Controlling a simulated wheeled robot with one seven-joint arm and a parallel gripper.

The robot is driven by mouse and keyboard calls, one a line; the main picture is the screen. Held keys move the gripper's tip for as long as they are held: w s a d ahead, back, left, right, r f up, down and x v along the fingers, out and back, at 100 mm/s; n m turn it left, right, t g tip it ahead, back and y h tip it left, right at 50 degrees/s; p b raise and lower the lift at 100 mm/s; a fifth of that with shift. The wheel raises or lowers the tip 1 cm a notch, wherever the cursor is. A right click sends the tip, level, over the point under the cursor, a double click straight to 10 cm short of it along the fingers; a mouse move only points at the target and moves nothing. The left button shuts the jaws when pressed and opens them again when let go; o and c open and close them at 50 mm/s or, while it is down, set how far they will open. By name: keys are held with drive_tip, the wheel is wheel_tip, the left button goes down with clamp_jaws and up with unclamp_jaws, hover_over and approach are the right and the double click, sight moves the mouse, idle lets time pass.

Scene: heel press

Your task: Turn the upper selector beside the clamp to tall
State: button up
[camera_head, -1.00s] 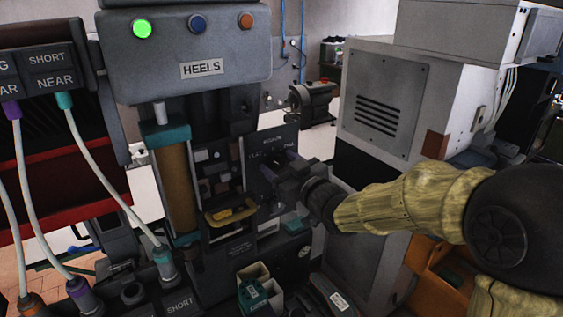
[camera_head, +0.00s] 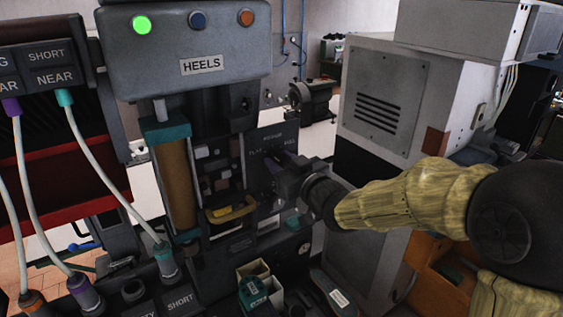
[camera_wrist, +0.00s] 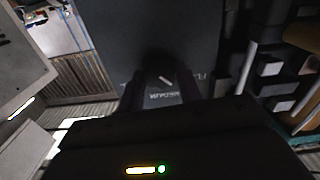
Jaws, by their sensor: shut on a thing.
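The upper selector sits on the dark upright panel (camera_head: 258,139) beside the clamp. In the wrist view, the selector (camera_wrist: 165,80) is a dark knob with a short pale pointer mark, slanted. A MEDIUM label reads upside down below it, and part of a FLAT label shows to its right. My gripper (camera_head: 279,166) reaches in from the right and is shut on the selector, its fingers (camera_wrist: 162,92) dark on either side. The fingers hide much of the knob, and I cannot tell for sure which label the pointer faces. The clamp (camera_head: 228,211) with its yellow piece is left of the panel.
The HEELS control box (camera_head: 185,45) with a lit green button hangs above. A brown cylinder (camera_head: 176,185) stands left of the clamp. Small bins (camera_head: 254,270) are below my gripper. A grey cabinet (camera_head: 385,105) stands close behind my arm on the right.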

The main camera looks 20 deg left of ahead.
drive_tip(key=m, duration=0.5)
drive_tip(key=shift+p, duration=0.4)
drive_tip(key=m+p, duration=0.1)
drive_tip(key=m, duration=0.3)
drive_tip(key=shift+w+d+r, duration=0.1)
drive_tip(key=m+p, duration=0.2)
drive_tip(key=m, duration=0.3)
drive_tip(key=shift+w, duration=0.1)
drive_tip(key=shift+f+m+p, duration=0.15)
drive_tip(key=shift+m+p, duration=0.35)
drive_tip(key=shift+m, duration=0.65)
drive_tip(key=shift+f+m+p, duration=0.1)
drive_tip(key=shift+m+p, duration=0.4)
drive_tip(key=shift+m, duration=0.65)
drive_tip(key=o, duration=1)
drive_tip(key=shift+d, duration=0.1)
